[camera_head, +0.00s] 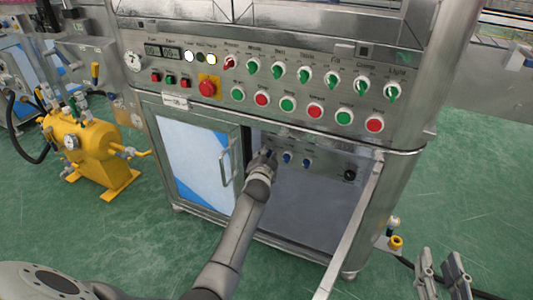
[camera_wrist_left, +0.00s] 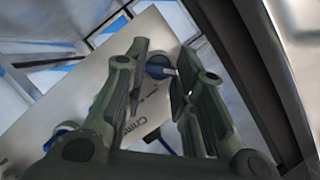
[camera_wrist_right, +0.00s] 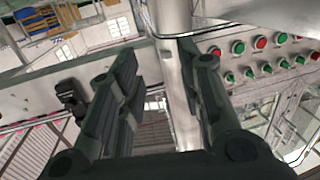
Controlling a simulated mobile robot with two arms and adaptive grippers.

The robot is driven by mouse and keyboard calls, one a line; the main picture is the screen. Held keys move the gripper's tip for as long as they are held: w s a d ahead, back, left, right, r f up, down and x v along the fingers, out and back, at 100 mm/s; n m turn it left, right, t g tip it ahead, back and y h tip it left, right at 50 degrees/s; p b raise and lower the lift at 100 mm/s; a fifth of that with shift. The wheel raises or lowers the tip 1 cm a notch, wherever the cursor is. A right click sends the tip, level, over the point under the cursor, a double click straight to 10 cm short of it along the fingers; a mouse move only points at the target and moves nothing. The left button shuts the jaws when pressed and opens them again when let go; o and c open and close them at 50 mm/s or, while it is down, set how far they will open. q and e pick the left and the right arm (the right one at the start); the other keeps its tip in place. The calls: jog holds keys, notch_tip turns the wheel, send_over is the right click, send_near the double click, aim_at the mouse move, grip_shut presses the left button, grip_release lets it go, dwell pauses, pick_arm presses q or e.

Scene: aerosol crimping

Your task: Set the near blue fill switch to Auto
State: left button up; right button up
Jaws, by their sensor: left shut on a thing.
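A row of small blue switches sits on a grey panel inside the open lower bay of the steel cabinet. Two show in the head view, a middle one (camera_head: 287,158) and a right one (camera_head: 306,162). My left gripper (camera_head: 268,154) is at the left end of this row and covers the switch there. In the left wrist view, that blue switch (camera_wrist_left: 159,66) lies between the fingertips, and my left gripper is shut on it. Its label and exact setting cannot be read. My right gripper (camera_head: 441,277) is open and empty, outside the cabinet at lower right.
The upper console (camera_head: 275,75) carries green and red buttons, green knobs and a red emergency stop (camera_head: 208,87). A glazed door (camera_head: 197,165) with a handle is left of my left arm. An open door edge (camera_head: 352,225) stands to the right. A yellow tank (camera_head: 90,145) is at left.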

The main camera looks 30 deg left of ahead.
pick_arm(q)
jog(key=shift+f+n+p, duration=0.1)
jog(key=shift+n+p, duration=0.2)
jog(key=shift+p, duration=0.1)
pick_arm(e)
jog(key=shift+s+d+f+g+h, duration=0.15)
jog(key=shift+s+d+f+g, duration=0.1)
jog(key=shift+f+g, duration=0.45)
jog(key=shift+s+d+f+g+h, duration=0.1)
jog(key=shift+s+f+g+h, duration=0.2)
jog(key=shift+f, duration=0.65)
jog(key=shift+s+d+f+g+h, duration=0.1)
jog(key=shift+s+d+f+g, duration=0.1)
jog(key=shift+f+g, duration=0.55)
jog(key=shift+f, duration=0.1)
pick_arm(q)
jog(key=o, duration=1)
jog(key=shift+v, duration=6.05)
jog(key=shift+a, duration=0.15)
